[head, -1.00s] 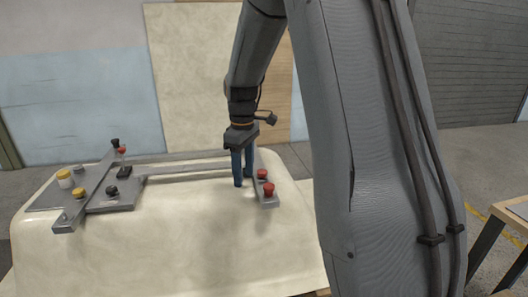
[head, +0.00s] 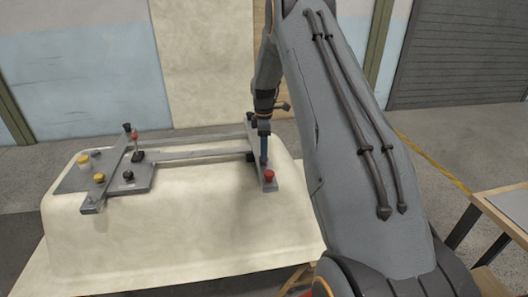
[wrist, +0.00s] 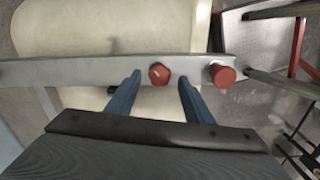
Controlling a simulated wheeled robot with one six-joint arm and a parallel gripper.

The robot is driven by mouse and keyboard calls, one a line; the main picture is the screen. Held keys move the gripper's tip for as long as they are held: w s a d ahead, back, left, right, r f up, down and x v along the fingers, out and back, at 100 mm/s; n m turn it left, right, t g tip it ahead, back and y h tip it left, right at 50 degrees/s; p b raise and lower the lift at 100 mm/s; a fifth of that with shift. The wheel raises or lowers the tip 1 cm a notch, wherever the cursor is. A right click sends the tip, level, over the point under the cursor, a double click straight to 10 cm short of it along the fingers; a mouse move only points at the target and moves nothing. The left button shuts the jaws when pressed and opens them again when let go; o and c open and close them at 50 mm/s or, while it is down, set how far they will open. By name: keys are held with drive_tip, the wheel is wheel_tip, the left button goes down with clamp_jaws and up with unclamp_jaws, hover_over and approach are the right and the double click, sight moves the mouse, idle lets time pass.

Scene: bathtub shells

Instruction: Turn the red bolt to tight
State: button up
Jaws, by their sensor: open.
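In the wrist view a red bolt (wrist: 159,73) with angular sides and a small white mark on its head stands on a grey metal bar. My gripper (wrist: 159,79) is open, its two blue fingers on either side of the bolt with gaps showing; whether the tips reach down to its depth I cannot tell. A round red knob (wrist: 222,76) is on the same bar, just right of the right finger. In the head view my gripper (head: 264,150) points down over the right bar, and the knob (head: 269,176) shows in front; the bolt is hidden there.
The pale tub shell (head: 190,235) carries a metal frame. On its left plate (head: 110,183) are yellow knobs (head: 99,178), black knobs (head: 128,175) and a thin red-topped post (head: 135,137). A wooden table (head: 495,210) stands at right.

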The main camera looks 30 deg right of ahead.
drive_tip(key=shift+f, duration=1.05)
drive_tip(key=c, duration=1)
drive_tip(key=shift+c, duration=0.2)
